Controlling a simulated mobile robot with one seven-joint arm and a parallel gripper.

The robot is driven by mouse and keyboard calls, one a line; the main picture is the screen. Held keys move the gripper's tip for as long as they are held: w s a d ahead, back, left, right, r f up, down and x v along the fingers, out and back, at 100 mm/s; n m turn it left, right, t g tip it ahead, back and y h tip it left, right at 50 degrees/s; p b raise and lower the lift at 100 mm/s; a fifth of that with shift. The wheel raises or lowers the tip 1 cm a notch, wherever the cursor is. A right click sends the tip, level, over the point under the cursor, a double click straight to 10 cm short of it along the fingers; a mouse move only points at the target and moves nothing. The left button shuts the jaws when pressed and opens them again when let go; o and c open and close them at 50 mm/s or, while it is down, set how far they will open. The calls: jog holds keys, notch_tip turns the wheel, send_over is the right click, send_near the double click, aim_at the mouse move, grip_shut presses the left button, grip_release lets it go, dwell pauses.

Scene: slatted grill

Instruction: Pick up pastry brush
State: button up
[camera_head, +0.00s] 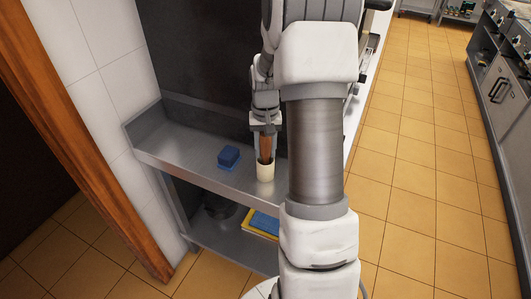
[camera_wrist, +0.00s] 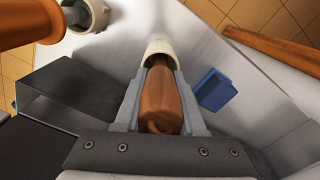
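A blue block (camera_head: 228,157), perhaps a sponge, lies left of the cup; it also shows in the wrist view (camera_wrist: 214,90). A wall stands behind the shelf (camera_head: 185,155). Yellow and blue items (camera_head: 263,223) and a dark round object (camera_head: 219,207) are on the lower shelf.

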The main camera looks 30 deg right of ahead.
grip_shut()
jog(key=shift+r, duration=0.1)
notch_tip(320, 180, up, 10)
jog(key=shift+f, duration=0.1)
dwell(0.4)
